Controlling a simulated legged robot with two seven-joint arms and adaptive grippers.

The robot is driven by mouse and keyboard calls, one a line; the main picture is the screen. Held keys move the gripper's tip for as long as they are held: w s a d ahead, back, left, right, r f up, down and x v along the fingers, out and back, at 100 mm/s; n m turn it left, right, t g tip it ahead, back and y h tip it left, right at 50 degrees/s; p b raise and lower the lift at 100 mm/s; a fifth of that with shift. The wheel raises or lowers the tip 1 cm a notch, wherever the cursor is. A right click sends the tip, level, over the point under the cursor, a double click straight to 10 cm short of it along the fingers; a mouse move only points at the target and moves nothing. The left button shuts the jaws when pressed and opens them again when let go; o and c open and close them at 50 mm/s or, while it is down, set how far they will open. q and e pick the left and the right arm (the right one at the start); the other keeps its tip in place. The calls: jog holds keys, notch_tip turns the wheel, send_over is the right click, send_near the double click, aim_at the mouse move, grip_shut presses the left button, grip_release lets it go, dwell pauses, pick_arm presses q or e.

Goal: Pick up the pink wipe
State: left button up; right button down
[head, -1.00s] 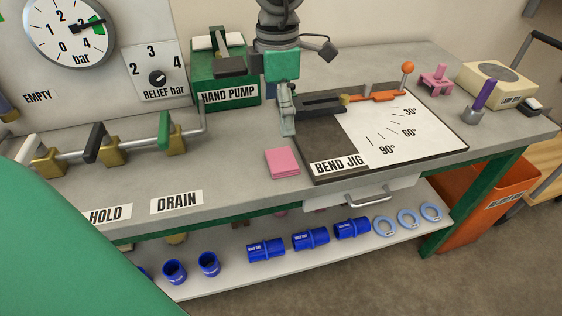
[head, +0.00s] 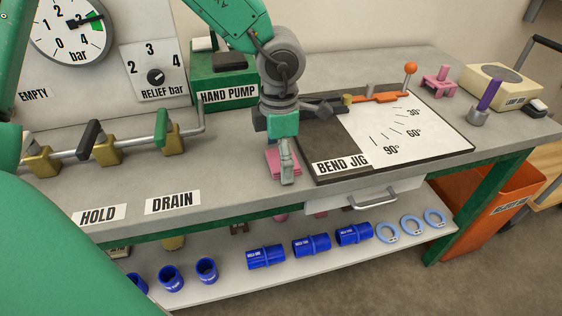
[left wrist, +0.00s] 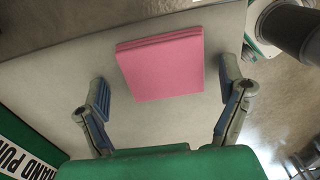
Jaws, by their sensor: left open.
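The pink wipe (head: 271,163) is a folded square stack lying on the grey bench top, just left of the bend jig. In the head view my left gripper (head: 287,178) hangs over it, fingers pointing down, and hides part of it. In the left wrist view the pink wipe (left wrist: 162,65) lies ahead of and between the two spread fingers of my open left gripper (left wrist: 166,105). Neither finger appears to touch it. My right gripper is not in view.
The bend jig (head: 330,171) with its board lies close to the gripper's right. The green hand pump (head: 226,92) stands behind. Brass valves (head: 107,150) line the left. Below the bench, a shelf (head: 229,284) holds several blue couplings. Bare bench lies left of the wipe.

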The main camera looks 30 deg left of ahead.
pick_arm(q)
jog(key=shift+d+r, duration=0.15)
jog(key=shift+d, duration=0.45)
jog(key=c, duration=1)
jog(key=shift+o, duration=0.3)
jog(key=shift+a, duration=0.4)
jog(key=shift+a+r, duration=0.15)
jog(key=shift+r, duration=0.25)
jog(key=r+p, duration=0.1)
jog(key=r, duration=0.4)
jog(key=r+p, duration=0.1)
jog(key=r, duration=0.5)
jog(key=r+p, duration=0.2)
jog(key=r, duration=0.4)
jog(key=shift+d+r, duration=0.1)
jog(key=shift+d, duration=0.15)
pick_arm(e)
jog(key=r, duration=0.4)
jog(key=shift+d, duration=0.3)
